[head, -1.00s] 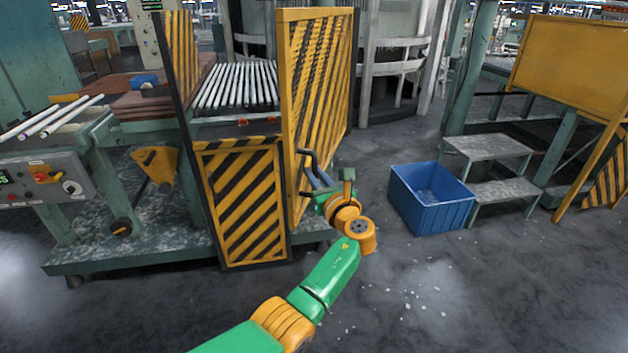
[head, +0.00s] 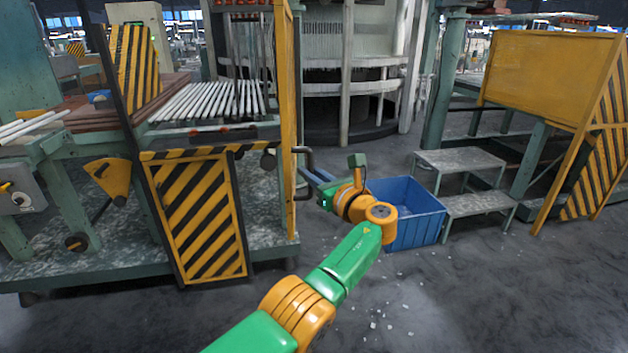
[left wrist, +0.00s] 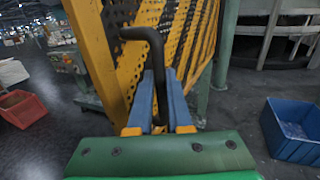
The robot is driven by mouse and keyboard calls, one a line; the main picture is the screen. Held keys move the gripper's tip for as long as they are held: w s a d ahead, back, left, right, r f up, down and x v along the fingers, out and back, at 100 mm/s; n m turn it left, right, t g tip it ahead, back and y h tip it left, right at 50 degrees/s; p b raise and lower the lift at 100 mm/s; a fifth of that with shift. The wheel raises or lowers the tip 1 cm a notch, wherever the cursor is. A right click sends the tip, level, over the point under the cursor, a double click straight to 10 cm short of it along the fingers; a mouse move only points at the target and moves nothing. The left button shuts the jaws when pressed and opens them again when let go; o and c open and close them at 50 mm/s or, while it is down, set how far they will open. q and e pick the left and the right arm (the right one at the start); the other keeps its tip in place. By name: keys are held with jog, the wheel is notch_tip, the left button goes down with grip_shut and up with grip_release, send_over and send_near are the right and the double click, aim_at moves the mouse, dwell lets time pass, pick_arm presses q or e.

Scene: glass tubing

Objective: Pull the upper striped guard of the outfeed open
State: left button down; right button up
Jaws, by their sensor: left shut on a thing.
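The tall yellow striped guard (head: 287,120) stands upright at the right end of the outfeed and appears nearly edge-on in the head view. Its black-striped mesh face shows in the left wrist view (left wrist: 190,32). A dark bent bar handle (head: 304,151) sticks out from its side. My left gripper (head: 313,174) is shut on this handle, with the blue fingers on either side of the bar in the left wrist view (left wrist: 161,85). The fingertips' exact contact is partly hidden by the bar. My right gripper is not in view.
A lower striped panel (head: 197,215) closes the front below the rollers (head: 210,101). Another striped panel (head: 133,65) stands at left. A blue bin (head: 418,228) sits just behind my left wrist, beside metal steps (head: 460,162). The floor at front right is mostly clear.

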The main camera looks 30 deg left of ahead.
pick_arm(q)
jog(key=shift+r, duration=0.25)
jog(key=c, duration=1.1)
grip_release()
jog(key=shift+o, duration=1.3)
jog(key=shift+a+f, duration=0.15)
jog(key=shift+w+f, duration=0.1)
jog(key=v, duration=0.7)
